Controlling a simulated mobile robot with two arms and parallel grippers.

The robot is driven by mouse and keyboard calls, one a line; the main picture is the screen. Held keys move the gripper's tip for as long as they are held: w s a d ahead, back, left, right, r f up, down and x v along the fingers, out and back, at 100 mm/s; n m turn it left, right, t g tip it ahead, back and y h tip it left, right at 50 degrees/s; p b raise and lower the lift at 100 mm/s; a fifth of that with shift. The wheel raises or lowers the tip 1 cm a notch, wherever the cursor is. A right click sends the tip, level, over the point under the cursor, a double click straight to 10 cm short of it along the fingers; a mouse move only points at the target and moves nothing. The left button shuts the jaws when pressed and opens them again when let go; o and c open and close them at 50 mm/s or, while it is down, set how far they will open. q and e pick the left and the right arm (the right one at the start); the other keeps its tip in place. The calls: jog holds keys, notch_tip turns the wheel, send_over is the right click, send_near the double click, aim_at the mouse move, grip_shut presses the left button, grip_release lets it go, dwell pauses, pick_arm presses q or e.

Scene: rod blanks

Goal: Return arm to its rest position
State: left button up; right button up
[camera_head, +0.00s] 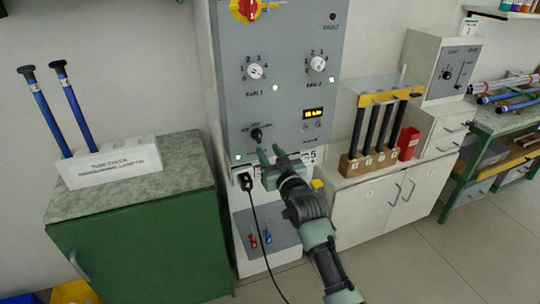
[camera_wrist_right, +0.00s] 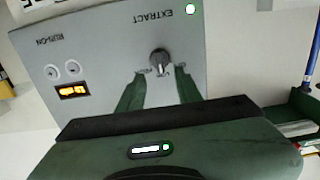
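My right gripper (camera_head: 270,151) is in front of the lower part of the grey control panel (camera_head: 285,100). Its two green fingers stand apart with nothing between them. In the right wrist view the open fingers (camera_wrist_right: 160,72) point at the panel face, just short of a dark knob under the upside-down word EXTRACT (camera_wrist_right: 179,11). That knob (camera_wrist_right: 160,60) lies beyond the fingertips; I cannot tell whether they touch it. The knob also shows in the head view (camera_head: 256,134), up and left of the fingers. My left gripper is not in view.
A green cabinet (camera_head: 140,250) with a white block (camera_head: 110,163) holding two blue rods stands left. A black cable (camera_head: 262,235) hangs below the panel. Right are a wooden rack (camera_head: 368,163) of dark rods, a red cup (camera_head: 408,143) and a white cabinet (camera_head: 380,200). Floor front right is clear.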

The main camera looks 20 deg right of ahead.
jog(key=shift+s, duration=0.35)
